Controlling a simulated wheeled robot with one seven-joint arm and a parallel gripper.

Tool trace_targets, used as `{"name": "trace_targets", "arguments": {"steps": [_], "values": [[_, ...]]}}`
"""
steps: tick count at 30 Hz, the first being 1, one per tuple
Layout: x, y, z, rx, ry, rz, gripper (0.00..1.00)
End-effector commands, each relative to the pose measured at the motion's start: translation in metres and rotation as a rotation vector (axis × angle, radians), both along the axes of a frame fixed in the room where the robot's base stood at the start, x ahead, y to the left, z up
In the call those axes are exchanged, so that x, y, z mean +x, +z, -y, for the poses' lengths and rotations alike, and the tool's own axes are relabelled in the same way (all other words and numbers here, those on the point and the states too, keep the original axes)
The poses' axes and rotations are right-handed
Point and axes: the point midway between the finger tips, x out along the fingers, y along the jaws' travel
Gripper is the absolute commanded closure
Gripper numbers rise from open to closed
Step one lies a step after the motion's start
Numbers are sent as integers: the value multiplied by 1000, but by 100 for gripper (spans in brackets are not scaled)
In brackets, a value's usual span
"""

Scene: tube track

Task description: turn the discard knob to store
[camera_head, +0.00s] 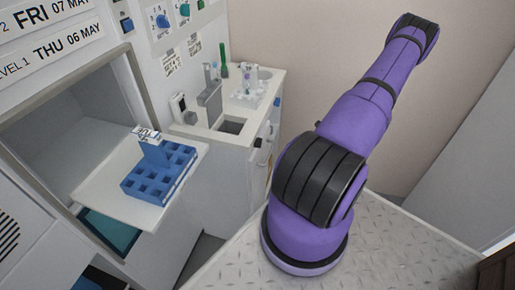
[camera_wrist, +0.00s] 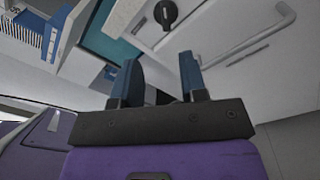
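Several knobs sit on the white panel at the upper left of the head view: a blue knob (camera_head: 127,24), a second blue knob (camera_head: 162,21) and a green knob (camera_head: 185,10). Their labels are too small to read, so I cannot tell which is the discard knob. In the wrist view a round black knob (camera_wrist: 165,13) shows on a pale front beyond the fingers; its label is not readable. My gripper (camera_wrist: 160,78) is open and empty, its two dark blue fingers apart and short of the black knob. The head view does not show my gripper.
A blue tube rack (camera_head: 158,172) stands on a white shelf (camera_head: 100,183) jutting from an open compartment. A white counter (camera_head: 208,135) with small lab items stands behind. The wrist view shows a white bar handle (camera_wrist: 250,42) right of the black knob, and a teal surface (camera_wrist: 112,42).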

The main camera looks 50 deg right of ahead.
Motion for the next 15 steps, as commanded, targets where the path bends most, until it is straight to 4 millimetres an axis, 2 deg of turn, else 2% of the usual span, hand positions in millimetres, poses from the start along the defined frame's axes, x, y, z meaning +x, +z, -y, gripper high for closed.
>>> {"name": "trace_targets", "arguments": {"steps": [3, 8, 15], "values": [[-6, -12, 1, 46, -52, 0, 61], [-2, -15, -1, 60, -68, 0, 61], [30, -14, -14, 59, -66, 2, 61]]}}
